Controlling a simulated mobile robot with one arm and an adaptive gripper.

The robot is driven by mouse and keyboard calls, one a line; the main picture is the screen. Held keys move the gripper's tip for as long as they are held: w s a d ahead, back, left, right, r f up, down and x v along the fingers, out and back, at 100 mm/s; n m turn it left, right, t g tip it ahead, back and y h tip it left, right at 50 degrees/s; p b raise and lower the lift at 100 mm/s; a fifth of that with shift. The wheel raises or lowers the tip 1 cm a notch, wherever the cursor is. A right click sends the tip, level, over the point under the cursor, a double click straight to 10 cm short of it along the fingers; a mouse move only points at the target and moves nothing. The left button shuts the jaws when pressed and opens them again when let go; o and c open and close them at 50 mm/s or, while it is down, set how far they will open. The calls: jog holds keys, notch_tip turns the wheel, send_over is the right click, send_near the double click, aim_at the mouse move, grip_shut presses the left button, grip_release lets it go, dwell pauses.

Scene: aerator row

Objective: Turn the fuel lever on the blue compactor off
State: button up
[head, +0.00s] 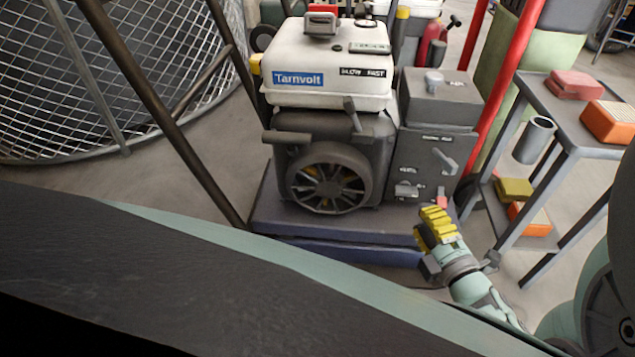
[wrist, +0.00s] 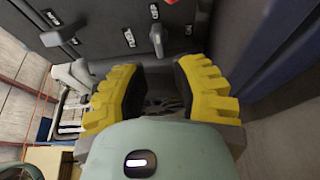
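The machine labelled Tarnvolt (head: 330,125) has a white top, a dark grey engine and a blue base (head: 335,243). Its grey side panel (head: 430,150) carries a lever (head: 445,160), a lower pale handle (head: 406,190) and a small red part (head: 441,195). My yellow-fingered gripper (head: 436,222) is in front of the panel's lower part. In the wrist view, its fingers (wrist: 160,88) are apart and empty, with a grey lever (wrist: 157,38) beyond the gap and another lever (wrist: 60,35) to the left.
A grey metal rack (head: 555,130) with red and orange boxes stands close on the right. A red post (head: 488,90) rises behind the panel. A dark slanted bar (head: 170,110) and a mesh drum (head: 120,75) are on the left. Some floor is bare left of the machine.

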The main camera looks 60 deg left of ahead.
jog(key=v, duration=0.4)
jog(key=shift+d, duration=0.2)
jog(key=shift+r, duration=0.15)
